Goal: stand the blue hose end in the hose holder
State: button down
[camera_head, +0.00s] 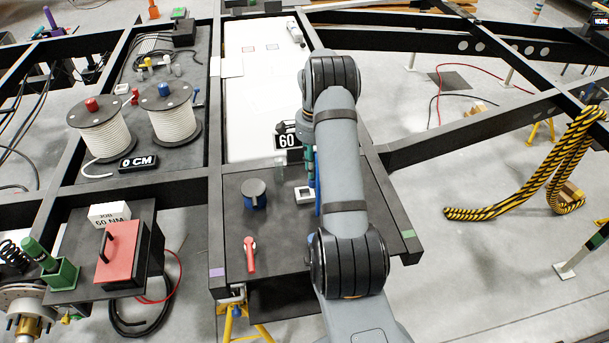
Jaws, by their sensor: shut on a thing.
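My arm comes up from the bottom and bends back down over the dark deck. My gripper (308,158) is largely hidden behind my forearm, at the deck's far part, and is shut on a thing. A narrow strip of the blue hose end (318,200) shows along the forearm's left edge, with a teal piece (310,170) above it. A small white square block with a dark centre (305,195), which looks like the hose holder, sits on the deck just left of the blue strip. Whether the hose end touches or stands in it cannot be told.
A dark pot with a blue side (255,195) and a red lever (250,256) stand left on the deck. A "60" sign (287,141) and a small clear cup (281,165) are near the gripper. White panel (262,75) lies beyond; rope spools (170,115) are left.

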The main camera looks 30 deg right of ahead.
jog(key=shift+w+a+f+p, duration=0.25)
jog(key=shift+a+f+p, duration=0.05)
jog(key=shift+f, duration=0.6)
jog(key=shift+w+a+f+p, duration=0.25)
jog(key=shift+a+f+p, duration=0.1)
jog(key=shift+f, duration=0.55)
jog(key=shift+w+a+f+p, duration=0.25)
jog(key=shift+a+f+p, duration=0.05)
jog(key=shift+f, duration=0.6)
jog(key=shift+f, duration=0.15)
jog(key=c, duration=1.6)
grip_release()
jog(key=shift+o, duration=0.2)
